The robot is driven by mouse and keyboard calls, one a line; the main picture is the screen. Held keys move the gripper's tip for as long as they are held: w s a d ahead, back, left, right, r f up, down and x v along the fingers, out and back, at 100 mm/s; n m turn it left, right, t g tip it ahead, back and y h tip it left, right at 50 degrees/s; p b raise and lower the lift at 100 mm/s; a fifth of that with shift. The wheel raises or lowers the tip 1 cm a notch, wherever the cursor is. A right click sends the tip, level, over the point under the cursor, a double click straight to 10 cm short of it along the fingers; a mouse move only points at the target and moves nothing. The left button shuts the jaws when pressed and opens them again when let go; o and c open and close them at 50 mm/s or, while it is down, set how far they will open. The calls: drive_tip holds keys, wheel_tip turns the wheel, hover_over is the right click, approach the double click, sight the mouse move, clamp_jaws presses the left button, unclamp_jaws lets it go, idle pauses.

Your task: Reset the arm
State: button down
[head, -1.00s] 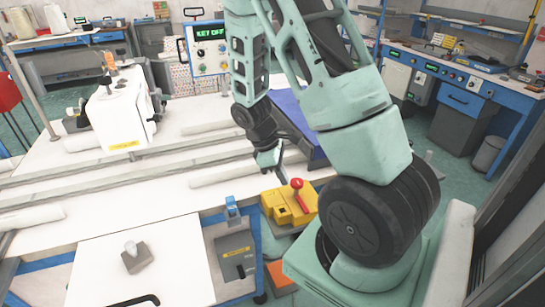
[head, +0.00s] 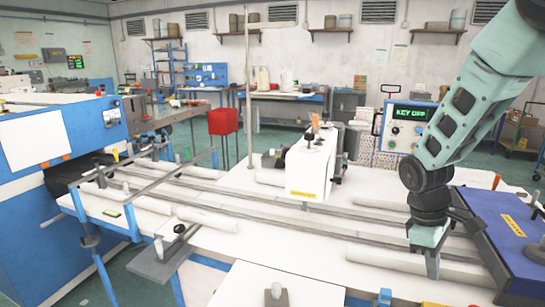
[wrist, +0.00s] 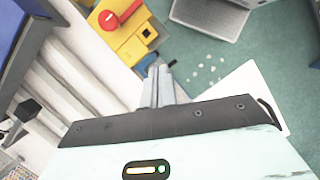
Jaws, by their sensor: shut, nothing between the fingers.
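My gripper (head: 433,270) hangs at the right in the head view, pointing down over the white table (head: 262,285) beside the blue-topped unit (head: 515,235). In the wrist view my gripper's two grey fingers (wrist: 157,86) are together, with nothing held between them. Past the fingertips, at the upper left in the wrist view, is a yellow box with a red knob (wrist: 128,35). My gripper looks apart from it, though the exact gap cannot be told. My arm comes down from the upper right in the head view.
A white sewing machine (head: 312,170) stands on the table left of my arm. A control box reading KEY OFF (head: 408,127) stands behind. Long rails and white rollers (head: 205,218) cross the table.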

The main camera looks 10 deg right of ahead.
drive_tip(key=s+a+r+t+y, duration=0.1)
drive_tip(key=s+a+r+t, duration=0.15)
drive_tip(key=a, duration=1.35)
drive_tip(key=s+a+r+n+y, duration=0.1)
drive_tip(key=s+a+r, duration=0.2)
drive_tip(key=s+a, duration=0.8)
drive_tip(key=shift+a+n+b, duration=0.3)
drive_tip(key=shift+a+b, duration=0.1)
drive_tip(key=shift+b, duration=0.05)
